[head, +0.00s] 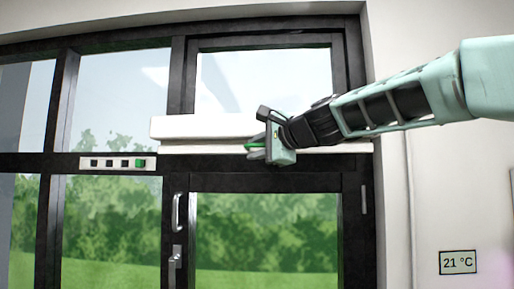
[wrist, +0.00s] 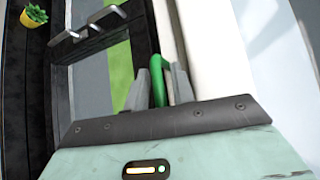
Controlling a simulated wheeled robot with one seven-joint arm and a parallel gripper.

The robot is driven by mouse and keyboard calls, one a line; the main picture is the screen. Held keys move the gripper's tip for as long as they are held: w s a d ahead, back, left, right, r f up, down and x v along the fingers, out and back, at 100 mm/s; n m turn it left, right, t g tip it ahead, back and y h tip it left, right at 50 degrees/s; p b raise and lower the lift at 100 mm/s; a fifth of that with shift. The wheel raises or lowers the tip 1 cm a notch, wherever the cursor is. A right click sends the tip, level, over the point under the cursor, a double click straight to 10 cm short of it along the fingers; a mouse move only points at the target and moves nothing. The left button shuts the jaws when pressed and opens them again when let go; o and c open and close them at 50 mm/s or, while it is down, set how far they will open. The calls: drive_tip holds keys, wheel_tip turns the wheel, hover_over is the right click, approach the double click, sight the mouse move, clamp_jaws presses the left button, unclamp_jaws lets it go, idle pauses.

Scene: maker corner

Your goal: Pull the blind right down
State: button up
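The blind shows as a long white box (head: 195,127) across the middle of the window frame, with a thin white strip along its underside. No blind cloth is visible below it; the lower pane is uncovered. A green pull loop (head: 254,146) hangs at the box's lower edge, partly hidden by my gripper (head: 268,147). In the wrist view, the green loop (wrist: 158,70) stands between the two grey fingers of my gripper (wrist: 160,88), which close in on it from both sides. The blind's white surface (wrist: 195,45) runs beside the fingers.
Door handles (head: 177,212) project from the dark frame below left. A white strip with several small buttons (head: 118,163) is left of the blind. A temperature display (head: 457,262) is on the right wall. A yellow potted plant (wrist: 33,16) shows in the wrist view.

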clamp_jaws()
wheel_tip(320, 180, down, 58)
drive_tip(key=b, duration=5.5)
drive_tip(key=shift+f, duration=0.3)
drive_tip(key=shift+o, duration=1.5)
unclamp_jaws()
drive_tip(key=b+v, duration=0.3)
drive_tip(key=v, duration=1.4)
drive_tip(key=shift+s+d+r, duration=0.15)
drive_tip(key=shift+s+r, duration=0.05)
